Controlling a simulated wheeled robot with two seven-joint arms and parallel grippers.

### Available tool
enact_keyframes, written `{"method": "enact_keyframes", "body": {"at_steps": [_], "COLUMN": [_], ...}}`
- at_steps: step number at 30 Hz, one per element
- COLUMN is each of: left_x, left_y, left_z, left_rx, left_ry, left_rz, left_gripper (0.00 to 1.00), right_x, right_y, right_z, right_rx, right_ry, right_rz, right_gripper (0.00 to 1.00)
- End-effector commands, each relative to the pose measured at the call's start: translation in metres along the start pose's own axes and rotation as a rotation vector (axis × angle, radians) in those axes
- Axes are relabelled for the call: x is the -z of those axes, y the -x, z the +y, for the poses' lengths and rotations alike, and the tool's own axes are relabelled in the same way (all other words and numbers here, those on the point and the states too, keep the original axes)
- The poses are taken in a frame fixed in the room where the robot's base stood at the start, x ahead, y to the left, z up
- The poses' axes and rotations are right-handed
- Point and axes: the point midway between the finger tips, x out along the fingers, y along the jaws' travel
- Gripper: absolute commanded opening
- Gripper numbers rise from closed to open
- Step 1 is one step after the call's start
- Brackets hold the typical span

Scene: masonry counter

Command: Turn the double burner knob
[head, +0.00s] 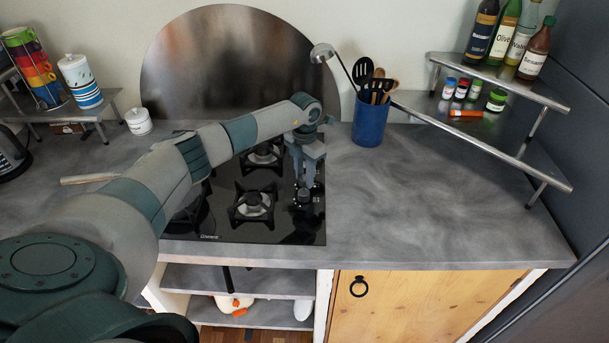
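The black gas hob (235,222) is set into the grey counter. Its small dark knobs stand in a group along the right side, and one knob (303,197) shows just below my gripper. I cannot tell the double burner knob from the others. My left gripper (306,181) points down over this knob area, with its fingertips close to the knobs. Whether it touches a knob, and how wide its fingers are, is too small and dark to tell. My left arm hides part of the hob and its left burners. My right gripper is not in view.
A blue utensil pot (369,122) stands behind and right of the hob. A metal corner shelf (500,125) with bottles and jars is at the right. A white canister (138,121) stands at the back left. The counter right of the hob is clear.

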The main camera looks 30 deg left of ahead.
Motion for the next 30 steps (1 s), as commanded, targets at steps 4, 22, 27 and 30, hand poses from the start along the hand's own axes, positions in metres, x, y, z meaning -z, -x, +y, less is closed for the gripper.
{"method": "enact_keyframes", "body": {"at_steps": [4, 22, 27, 30], "left_x": [0.000, 0.000, 0.000, 0.000], "left_y": [0.000, -0.001, -0.001, -0.001], "left_z": [0.000, 0.001, 0.001, 0.001], "left_rx": [-0.001, -0.002, -0.002, -0.001], "left_ry": [0.000, 0.162, 0.294, 0.384], "left_rz": [0.000, -0.001, -0.001, -0.002], "left_gripper": [0.05, 0.05, 0.05, 0.05], "right_x": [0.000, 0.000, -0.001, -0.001], "right_y": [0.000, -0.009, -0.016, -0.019], "right_z": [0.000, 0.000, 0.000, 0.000], "right_rx": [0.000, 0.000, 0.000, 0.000], "right_ry": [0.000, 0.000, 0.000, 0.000], "right_rz": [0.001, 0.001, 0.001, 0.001], "right_gripper": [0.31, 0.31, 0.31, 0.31]}}
